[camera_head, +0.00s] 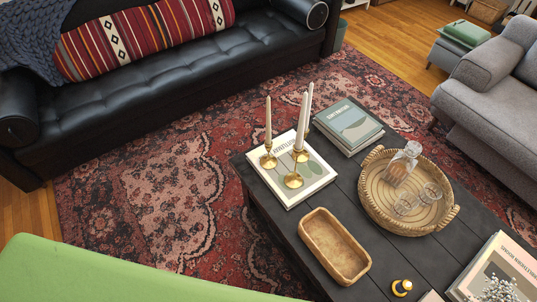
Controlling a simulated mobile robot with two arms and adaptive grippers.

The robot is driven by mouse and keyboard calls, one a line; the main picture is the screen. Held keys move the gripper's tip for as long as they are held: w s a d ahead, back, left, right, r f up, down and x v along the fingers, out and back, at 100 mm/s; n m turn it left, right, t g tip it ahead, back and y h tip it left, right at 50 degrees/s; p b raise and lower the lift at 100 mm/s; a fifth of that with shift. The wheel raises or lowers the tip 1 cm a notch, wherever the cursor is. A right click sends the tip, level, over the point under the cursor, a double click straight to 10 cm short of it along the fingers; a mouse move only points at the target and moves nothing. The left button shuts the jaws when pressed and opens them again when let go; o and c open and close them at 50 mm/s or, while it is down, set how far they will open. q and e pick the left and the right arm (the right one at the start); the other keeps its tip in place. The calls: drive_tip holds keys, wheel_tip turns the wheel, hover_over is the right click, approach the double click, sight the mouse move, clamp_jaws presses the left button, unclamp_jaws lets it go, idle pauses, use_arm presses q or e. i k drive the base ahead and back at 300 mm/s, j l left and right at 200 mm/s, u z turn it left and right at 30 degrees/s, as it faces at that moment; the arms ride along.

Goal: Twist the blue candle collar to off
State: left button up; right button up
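Three pale, slim candles stand upright and close together in brass holders on a book on the dark coffee table (285,225). The left candle (268,122) is in the left brass holder (268,160). The other two candles (303,118) overlap in the view, above the right brass holder (300,154) and the front brass holder (294,180). I see no blue collar on any of them; the holders look plain gold at this size. Neither of my grippers is in view.
The candles' book (290,190) lies near the table's far left corner. A grey-covered book (350,122), a round wicker tray (372,205) with glassware, and a wooden bowl (333,246) surround it. A black sofa (170,70) stands behind, a green surface (100,275) lower left.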

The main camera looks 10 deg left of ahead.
sight(407, 285)
drive_tip(key=l+z, duration=0.15)
drive_tip(key=z, duration=1.35)
drive_tip(key=k+z, duration=0.1)
